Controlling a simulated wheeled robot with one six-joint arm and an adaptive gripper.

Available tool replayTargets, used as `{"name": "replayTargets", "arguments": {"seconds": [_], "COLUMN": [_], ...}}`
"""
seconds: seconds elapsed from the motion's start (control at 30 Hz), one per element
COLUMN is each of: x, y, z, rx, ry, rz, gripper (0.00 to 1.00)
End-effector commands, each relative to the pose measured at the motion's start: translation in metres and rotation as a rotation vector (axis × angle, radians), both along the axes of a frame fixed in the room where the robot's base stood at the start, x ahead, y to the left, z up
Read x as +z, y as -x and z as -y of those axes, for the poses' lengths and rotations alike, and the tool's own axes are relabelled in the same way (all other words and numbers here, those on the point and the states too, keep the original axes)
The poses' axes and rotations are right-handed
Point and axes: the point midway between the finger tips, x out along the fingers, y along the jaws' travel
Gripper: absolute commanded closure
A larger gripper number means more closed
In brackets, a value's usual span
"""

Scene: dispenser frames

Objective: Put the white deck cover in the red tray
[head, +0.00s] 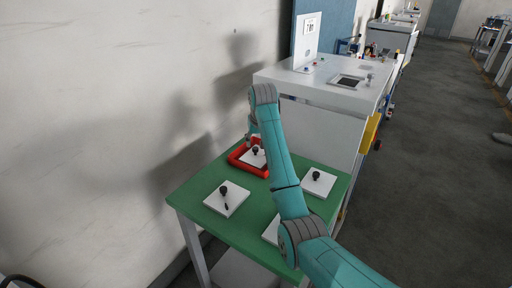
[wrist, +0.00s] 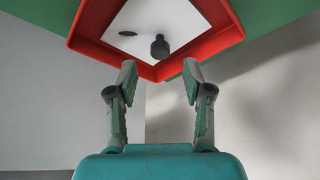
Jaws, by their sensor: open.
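The red tray (head: 235,160) sits at the far end of the green table. A white deck cover (head: 260,159) with a black knob lies inside its rim. In the wrist view the cover (wrist: 185,22) is framed by the tray's red walls (wrist: 88,45), with the knob (wrist: 160,47) and a dark oval mark on it. My gripper (wrist: 159,78) is open and empty, its fingertips apart near the tray's corner and clear of the knob. In the head view my gripper (head: 249,138) is at the tray's far side, partly hidden by my arm.
More white plates with black knobs lie on the green table (head: 190,196): one at left (head: 222,207), one at right (head: 322,188), and one at front (head: 270,233) mostly behind my arm. A white cabinet (head: 320,122) stands beyond, a wall (head: 90,130) at left. Open floor lies right.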

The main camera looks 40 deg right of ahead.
Motion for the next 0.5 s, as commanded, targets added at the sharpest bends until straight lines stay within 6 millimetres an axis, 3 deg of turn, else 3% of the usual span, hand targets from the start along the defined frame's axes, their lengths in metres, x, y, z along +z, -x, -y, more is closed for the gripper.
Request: {"name": "replayTargets", "arguments": {"seconds": [0.2, 0.5], "x": [0.039, 0.061], "y": [0.014, 0.023], "z": [-0.007, -0.011], "rx": [0.000, 0.000], "ry": [0.001, 0.000], "rz": [0.003, 0.000], "gripper": [0.49, 0.49]}}
